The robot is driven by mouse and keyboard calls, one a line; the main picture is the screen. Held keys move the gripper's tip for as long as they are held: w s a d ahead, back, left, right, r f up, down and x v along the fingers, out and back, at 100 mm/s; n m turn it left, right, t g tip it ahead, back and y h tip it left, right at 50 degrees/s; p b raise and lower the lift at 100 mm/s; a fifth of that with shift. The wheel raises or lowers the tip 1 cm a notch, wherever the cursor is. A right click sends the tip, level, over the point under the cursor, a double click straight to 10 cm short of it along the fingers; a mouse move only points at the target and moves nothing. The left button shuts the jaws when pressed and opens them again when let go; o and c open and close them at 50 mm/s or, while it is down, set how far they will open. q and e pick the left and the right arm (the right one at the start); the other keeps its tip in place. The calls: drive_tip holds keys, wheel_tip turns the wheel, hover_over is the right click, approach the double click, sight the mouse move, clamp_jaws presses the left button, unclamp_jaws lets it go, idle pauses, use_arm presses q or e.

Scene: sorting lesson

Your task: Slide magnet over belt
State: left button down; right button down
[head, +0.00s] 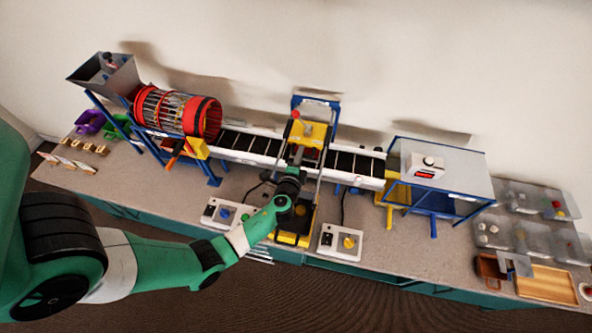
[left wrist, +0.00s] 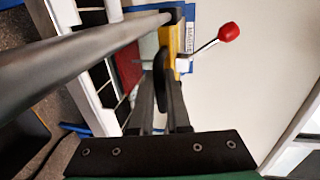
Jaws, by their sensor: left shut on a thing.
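The belt (head: 250,147) is black with pale crossbars and runs between white side rails along the bench. A gantry with a blue back frame (head: 333,115) and grey rails straddles it. The magnet carriage (head: 313,131) is yellow, at the gantry's far end; in the left wrist view its yellow side (left wrist: 188,37) shows beside a red-knobbed lever (left wrist: 228,32). My left gripper (head: 292,174) is over the belt's near side, between the rails. It is shut on a dark handle (left wrist: 160,75), which seems to belong to the carriage; my fingers partly hide it. The magnet's underside is hidden.
A red drum (head: 178,112) and grey hopper (head: 103,75) stand left. Two control boxes (head: 340,242) flank the gantry's yellow near end (head: 293,239). A blue-framed table (head: 452,163) stands right, with clear bins (head: 530,200) beyond. A grey rail (left wrist: 75,58) passes close to my left wrist.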

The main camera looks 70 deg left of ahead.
use_arm(q)
drive_tip(key=shift+w+a+f, duration=0.1)
drive_tip(key=shift+w+a, duration=0.1)
drive_tip(key=shift+a, duration=0.15)
drive_tip(key=c, duration=1.3)
unclamp_jaws()
drive_tip(key=o, duration=0.4)
drive_tip(key=shift+w+a, duration=0.1)
drive_tip(key=shift+a, duration=0.05)
drive_tip(key=p+v, duration=0.1)
drive_tip(key=v, duration=1)
drive_tip(key=shift+s+d+r+p, duration=0.2)
drive_tip(key=shift+d+r+p, duration=0.1)
drive_tip(key=shift+p, duration=0.1)
